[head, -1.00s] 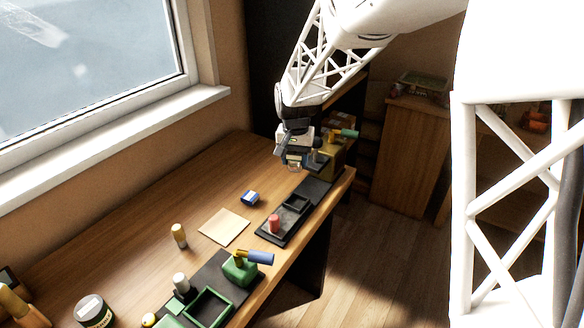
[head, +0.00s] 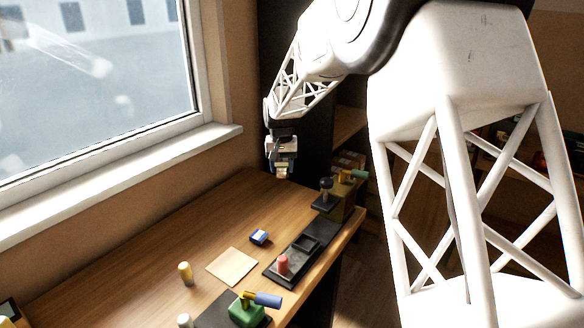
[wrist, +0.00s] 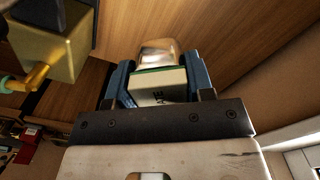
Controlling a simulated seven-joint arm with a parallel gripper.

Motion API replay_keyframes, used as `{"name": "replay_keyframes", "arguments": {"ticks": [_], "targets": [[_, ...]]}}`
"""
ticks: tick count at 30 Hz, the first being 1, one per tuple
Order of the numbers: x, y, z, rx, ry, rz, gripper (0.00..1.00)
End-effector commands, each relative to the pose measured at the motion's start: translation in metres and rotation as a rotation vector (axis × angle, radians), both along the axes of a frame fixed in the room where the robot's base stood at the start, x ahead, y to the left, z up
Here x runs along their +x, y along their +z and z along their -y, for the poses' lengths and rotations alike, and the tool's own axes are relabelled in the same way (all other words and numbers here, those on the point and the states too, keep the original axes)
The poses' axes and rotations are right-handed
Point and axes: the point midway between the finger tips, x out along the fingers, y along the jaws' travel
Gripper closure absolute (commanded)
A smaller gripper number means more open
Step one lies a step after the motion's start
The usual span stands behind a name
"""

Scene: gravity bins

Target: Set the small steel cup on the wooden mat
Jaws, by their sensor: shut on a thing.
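The small steel cup (wrist: 158,50) is a shiny, rounded metal thing at the fingertips in the wrist view. My gripper (wrist: 157,70) is shut on it, with a blue finger on each side. In the head view my gripper (head: 281,160) hangs above the far part of the table, and the cup (head: 282,176) shows small at its lower end. The wooden mat (head: 232,266) is a pale, flat square on the table, nearer the camera than my gripper. Its top is bare.
A brass box (head: 339,204) with a green-handled lever stands at the far right of the table.

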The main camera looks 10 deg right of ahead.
Motion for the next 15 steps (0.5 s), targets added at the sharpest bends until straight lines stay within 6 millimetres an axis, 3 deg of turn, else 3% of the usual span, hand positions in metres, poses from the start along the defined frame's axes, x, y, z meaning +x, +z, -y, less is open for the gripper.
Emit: {"name": "replay_keyframes", "arguments": {"ticks": [8, 15], "targets": [[-0.021, -0.014, -0.045, 0.000, -0.083, -0.001, 0.89], [-0.068, -0.035, -0.096, 0.000, -0.229, 0.000, 0.89]]}}
